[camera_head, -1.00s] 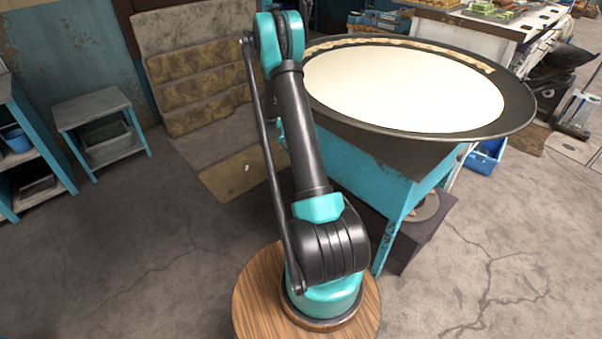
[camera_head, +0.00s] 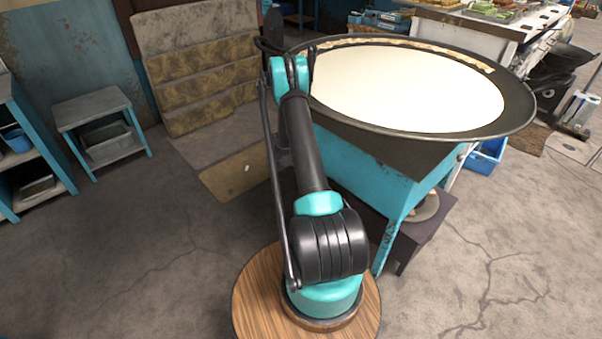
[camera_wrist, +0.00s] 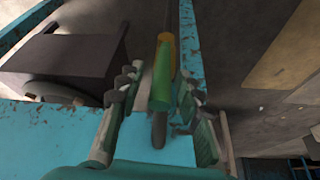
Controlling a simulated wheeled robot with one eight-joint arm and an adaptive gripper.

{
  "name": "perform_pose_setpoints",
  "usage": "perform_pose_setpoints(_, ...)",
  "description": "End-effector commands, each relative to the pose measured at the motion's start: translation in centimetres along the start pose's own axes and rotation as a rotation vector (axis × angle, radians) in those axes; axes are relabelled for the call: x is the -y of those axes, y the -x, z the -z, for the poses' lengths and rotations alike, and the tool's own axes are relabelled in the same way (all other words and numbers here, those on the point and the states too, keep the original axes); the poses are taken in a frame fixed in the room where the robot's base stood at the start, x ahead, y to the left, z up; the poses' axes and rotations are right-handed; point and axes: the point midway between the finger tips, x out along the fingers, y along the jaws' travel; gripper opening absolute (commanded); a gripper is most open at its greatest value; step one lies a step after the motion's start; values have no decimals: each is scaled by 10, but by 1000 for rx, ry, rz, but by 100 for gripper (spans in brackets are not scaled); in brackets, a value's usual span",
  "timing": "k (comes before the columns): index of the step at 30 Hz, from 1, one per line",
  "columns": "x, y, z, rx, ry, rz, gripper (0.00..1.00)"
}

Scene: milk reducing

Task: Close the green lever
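The green lever (camera_wrist: 162,88), with an orange-yellow section behind it (camera_wrist: 166,46), shows in the wrist view. My gripper (camera_wrist: 159,84) is open, with one finger on each side of the lever. Gaps show between the fingers and the lever, so I see no grip on it. The lever and gripper are hidden in the head view, where my arm reaches toward the side of the blue stand (camera_head: 365,175) under a large pan of white milk (camera_head: 405,88).
A dark box with a round burner (camera_head: 424,232) sits under the stand; it also shows at the left in the wrist view (camera_wrist: 65,60). The pan's wide black rim (camera_head: 515,105) overhangs the stand.

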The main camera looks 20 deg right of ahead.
Motion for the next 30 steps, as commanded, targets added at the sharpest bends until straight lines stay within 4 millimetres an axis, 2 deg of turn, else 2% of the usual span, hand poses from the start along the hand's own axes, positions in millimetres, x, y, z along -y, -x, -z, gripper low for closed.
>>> perform_pose_setpoints(4,0,-7,0,0,0,0,35)
perform_pose_setpoints(11,0,-7,0,0,0,0,35)
perform_pose_setpoints(12,0,-7,0,0,0,0,34)
perform_pose_setpoints(20,0,-7,0,0,0,0,2)
perform_pose_setpoints(30,0,-7,0,0,0,0,0)
